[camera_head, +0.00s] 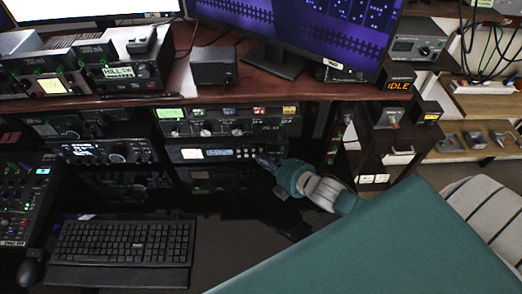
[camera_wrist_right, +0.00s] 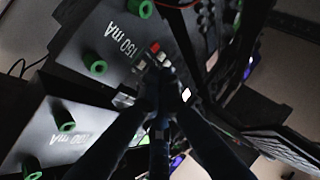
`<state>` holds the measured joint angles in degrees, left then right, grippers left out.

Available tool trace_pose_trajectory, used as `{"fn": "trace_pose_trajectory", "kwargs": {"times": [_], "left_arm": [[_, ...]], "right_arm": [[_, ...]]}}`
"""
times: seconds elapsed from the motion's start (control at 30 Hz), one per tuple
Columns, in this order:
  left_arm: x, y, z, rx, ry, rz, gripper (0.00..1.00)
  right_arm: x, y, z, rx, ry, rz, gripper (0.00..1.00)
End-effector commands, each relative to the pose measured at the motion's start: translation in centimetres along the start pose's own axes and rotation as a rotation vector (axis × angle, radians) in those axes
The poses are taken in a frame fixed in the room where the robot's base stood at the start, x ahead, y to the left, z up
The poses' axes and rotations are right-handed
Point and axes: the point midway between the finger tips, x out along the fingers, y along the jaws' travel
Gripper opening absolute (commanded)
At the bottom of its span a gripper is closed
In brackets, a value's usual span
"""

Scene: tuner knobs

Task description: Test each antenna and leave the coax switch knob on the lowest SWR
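A small dark box with a pale pointer-like knob (camera_head: 393,124) stands on the right-hand shelf in the head view. It may be the coax switch; its labels are too small to read. My right gripper (camera_head: 262,160) is at the right end of a rack unit, apart from these boxes. In the right wrist view its dark fingers (camera_wrist_right: 163,85) converge before panels; the tip gap is unclear. My left gripper is out of view.
Rack units (camera_head: 225,122) with lit displays stand under the wooden desk shelf (camera_head: 290,93). A keyboard (camera_head: 122,250) lies at lower left. A monitor (camera_head: 320,30) stands above.

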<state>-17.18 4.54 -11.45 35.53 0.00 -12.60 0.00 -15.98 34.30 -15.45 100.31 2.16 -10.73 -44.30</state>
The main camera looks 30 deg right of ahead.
Motion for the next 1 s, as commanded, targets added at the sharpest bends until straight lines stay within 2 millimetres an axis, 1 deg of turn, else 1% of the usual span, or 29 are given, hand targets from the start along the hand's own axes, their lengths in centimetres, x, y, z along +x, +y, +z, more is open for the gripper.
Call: {"fn": "trace_pose_trajectory", "kwargs": {"times": [0.23,0.5,1.0], "left_arm": [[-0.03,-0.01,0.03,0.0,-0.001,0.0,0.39],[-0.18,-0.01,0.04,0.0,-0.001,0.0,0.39],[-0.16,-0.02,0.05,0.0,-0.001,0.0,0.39]], "right_arm": [[0.06,0.07,0.04,0.0,0.0,0.0,0.0],[0.59,0.51,0.43,0.0,0.0,0.001,0.0],[0.71,0.56,0.5,0.0,0.0,0.0,0.0]]}}
